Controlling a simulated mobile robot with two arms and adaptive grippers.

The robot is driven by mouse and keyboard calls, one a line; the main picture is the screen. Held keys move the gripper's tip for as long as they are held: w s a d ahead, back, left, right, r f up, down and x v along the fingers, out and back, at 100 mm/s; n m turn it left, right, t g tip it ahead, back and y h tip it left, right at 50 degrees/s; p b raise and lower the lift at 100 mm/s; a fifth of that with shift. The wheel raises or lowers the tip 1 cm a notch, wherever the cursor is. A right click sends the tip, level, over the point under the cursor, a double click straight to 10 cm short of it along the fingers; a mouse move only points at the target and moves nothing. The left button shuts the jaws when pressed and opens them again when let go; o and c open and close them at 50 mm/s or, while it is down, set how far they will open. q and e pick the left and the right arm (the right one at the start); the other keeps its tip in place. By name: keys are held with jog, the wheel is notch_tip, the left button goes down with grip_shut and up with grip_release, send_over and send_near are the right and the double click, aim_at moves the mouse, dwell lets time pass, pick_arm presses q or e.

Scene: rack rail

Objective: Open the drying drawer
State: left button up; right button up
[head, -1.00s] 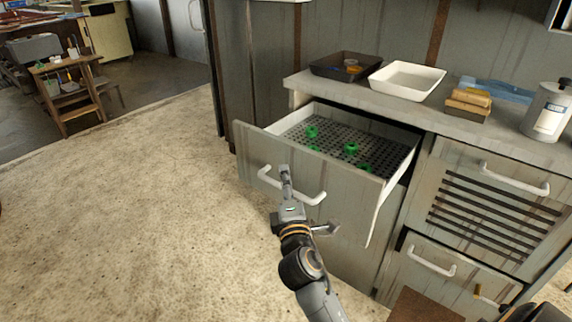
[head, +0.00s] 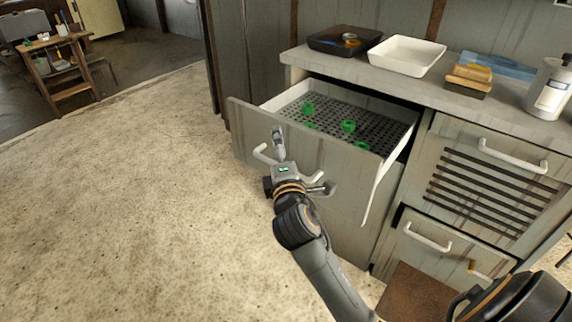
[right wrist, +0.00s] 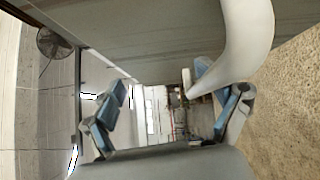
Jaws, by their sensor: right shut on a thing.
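The drying drawer (head: 330,184) is pulled partly out of the grey cabinet. Its inside shows a dark perforated tray (head: 365,127) with several green pieces on it. The drawer has a white bow handle (head: 262,153) on its front. My right gripper (head: 298,160) is at this handle, shut on it, with one finger on the upper side and the other lower right. The gripper covers the handle's middle. In the right wrist view, the handle (right wrist: 248,40) curves down beside the right-hand finger. My left gripper is not in view.
The counter holds a black tray (head: 338,39), a white tray (head: 407,56), a stack of yellowish blocks (head: 468,80) and a white bottle (head: 549,90). A slatted front (head: 495,180) is right of the drawer. The floor (head: 120,200) at left is clear.

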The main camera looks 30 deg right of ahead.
jog(key=shift+s+a+r+t, duration=0.15)
jog(key=shift+s+r+t, duration=0.15)
jog(key=shift+s+r, duration=0.5)
jog(key=shift+c, duration=0.8)
jog(key=shift+v, duration=0.8)
jog(key=shift+c, duration=0.3)
jog(key=shift+s+a+f, duration=0.2)
jog(key=shift+s+f, duration=0.05)
jog(key=shift+s, duration=0.4)
jog(key=shift+c, duration=1.1)
jog(key=shift+o, duration=0.5)
jog(key=shift+v, duration=1.35)
jog(key=shift+s+a, duration=0.35)
jog(key=shift+s, duration=0.2)
jog(key=shift+s+a, duration=0.15)
jog(key=shift+s, duration=0.15)
jog(key=shift+c, duration=0.2)
jog(key=shift+b+v, duration=0.35)
jog(key=shift+v, duration=0.7)
jog(key=shift+c, duration=0.8)
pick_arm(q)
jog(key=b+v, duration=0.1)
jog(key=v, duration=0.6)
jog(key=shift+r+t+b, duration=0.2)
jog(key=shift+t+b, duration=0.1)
pick_arm(e)
jog(key=shift+f+v, duration=0.2)
jog(key=shift+v, duration=0.95)
jog(key=shift+f+v, duration=0.2)
jog(key=shift+v, duration=0.95)
